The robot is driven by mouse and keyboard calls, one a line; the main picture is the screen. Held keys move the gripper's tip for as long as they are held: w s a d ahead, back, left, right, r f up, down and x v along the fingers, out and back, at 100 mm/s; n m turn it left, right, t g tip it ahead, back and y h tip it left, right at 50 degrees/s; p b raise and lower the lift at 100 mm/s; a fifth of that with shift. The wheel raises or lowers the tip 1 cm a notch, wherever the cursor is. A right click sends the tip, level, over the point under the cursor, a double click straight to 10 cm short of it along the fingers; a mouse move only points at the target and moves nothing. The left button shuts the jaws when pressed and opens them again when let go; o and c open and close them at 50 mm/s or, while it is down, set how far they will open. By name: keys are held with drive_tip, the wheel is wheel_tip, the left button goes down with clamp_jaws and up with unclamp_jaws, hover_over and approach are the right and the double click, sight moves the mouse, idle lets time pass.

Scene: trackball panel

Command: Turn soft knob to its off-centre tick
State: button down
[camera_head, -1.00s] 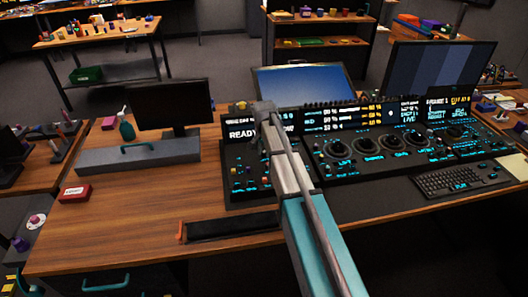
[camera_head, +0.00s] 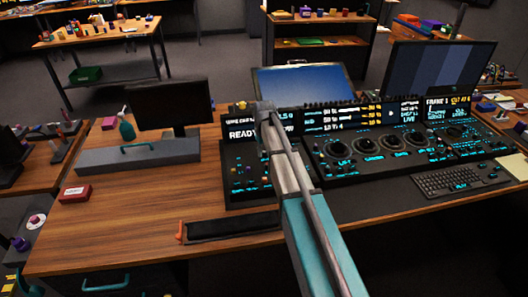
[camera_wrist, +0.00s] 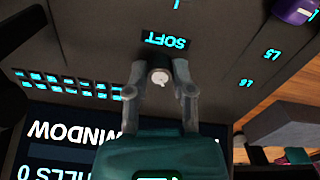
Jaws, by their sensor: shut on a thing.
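In the wrist view the control panel (camera_wrist: 218,60) appears upside down, with a glowing SOFT label (camera_wrist: 166,41). The soft knob (camera_wrist: 160,77) is a small round pale cap just beside that label. My gripper (camera_wrist: 160,72) has one finger on each side of the knob and is shut on it. The knob's lower sides are hidden by the fingers, and I cannot make out its tick. In the head view my arm covers the gripper and the knob, over the left part of the panel (camera_head: 238,190).
A purple knob (camera_wrist: 292,11) stands at the wrist view's top right corner. A keyboard (camera_head: 462,180) lies at right. The wooden desk left of the panel is mostly clear, with a red box (camera_head: 75,194) on it.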

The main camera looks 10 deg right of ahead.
drive_tip(key=shift+n, duration=1.3)
drive_tip(key=shift+c, duration=2.4)
unclamp_jaws()
drive_tip(key=shift+m, duration=0.4)
